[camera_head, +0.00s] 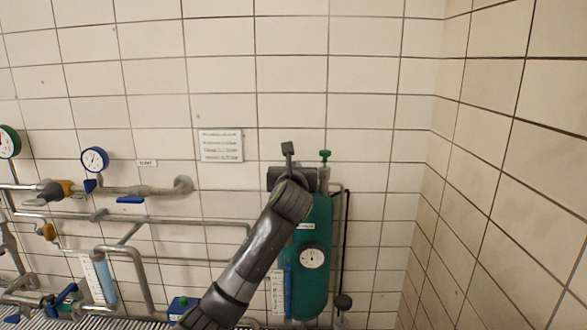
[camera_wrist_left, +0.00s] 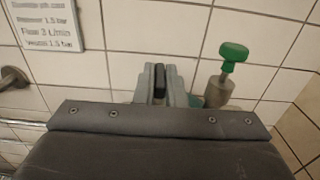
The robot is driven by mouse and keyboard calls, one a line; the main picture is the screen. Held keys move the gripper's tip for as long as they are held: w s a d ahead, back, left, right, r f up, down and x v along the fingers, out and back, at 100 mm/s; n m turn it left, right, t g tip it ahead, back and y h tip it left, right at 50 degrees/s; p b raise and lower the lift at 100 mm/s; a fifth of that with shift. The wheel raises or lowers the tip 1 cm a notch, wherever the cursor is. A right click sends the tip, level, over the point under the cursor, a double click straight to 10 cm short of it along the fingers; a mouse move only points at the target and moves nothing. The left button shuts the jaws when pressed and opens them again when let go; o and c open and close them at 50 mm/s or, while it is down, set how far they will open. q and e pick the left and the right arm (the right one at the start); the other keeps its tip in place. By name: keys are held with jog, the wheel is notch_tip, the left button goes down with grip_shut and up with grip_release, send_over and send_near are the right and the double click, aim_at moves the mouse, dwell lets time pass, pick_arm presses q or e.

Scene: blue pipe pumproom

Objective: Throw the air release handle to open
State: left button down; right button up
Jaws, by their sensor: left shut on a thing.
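My left gripper (camera_head: 289,168) is at the top of the green tank (camera_head: 313,230), its arm rising from below. In the left wrist view its two grey fingers (camera_wrist_left: 160,84) are shut on a dark bar, which I take for the air release handle (camera_wrist_left: 160,76). In the head view a dark upright piece with a wider tip (camera_head: 288,148) stands above the gripper. The handle's base and pivot are hidden behind my wrist. A green-knobbed valve (camera_head: 325,156) stands just right of the gripper, apart from it; its knob (camera_wrist_left: 233,54) also shows in the left wrist view.
The tank has a round gauge (camera_head: 312,257). A sign (camera_head: 221,145) hangs on the tiled wall to the left. Grey pipes (camera_head: 150,190) and a blue-rimmed gauge (camera_head: 95,159) fill the left side. A side wall (camera_head: 510,170) closes the right; the wall above is bare.

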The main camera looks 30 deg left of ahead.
pick_arm(q)
jog(key=n+g+y, duration=0.4)
jog(key=y, duration=0.1)
jog(key=shift+w+d+n+g, duration=0.3)
jog(key=shift+g, duration=0.1)
jog(key=n+g+y, duration=0.1)
jog(key=g, duration=0.1)
jog(key=n+g+y, duration=0.1)
jog(key=n+g, duration=0.1)
jog(key=g, duration=0.1)
jog(key=n+g+y, duration=0.1)
jog(key=n+g, duration=0.1)
jog(key=shift+w+d+g, duration=0.1)
jog(key=shift+w+g, duration=0.2)
jog(key=shift+g, duration=0.1)
jog(key=shift+n+g, duration=0.5)
jog(key=c, duration=1.5)
grip_release()
jog(key=s+d+b, duration=0.1)
jog(key=d+b, duration=0.7)
jog(key=d, duration=0.9)
jog(key=shift+s+d, duration=0.15)
jog(key=shift+s, duration=0.05)
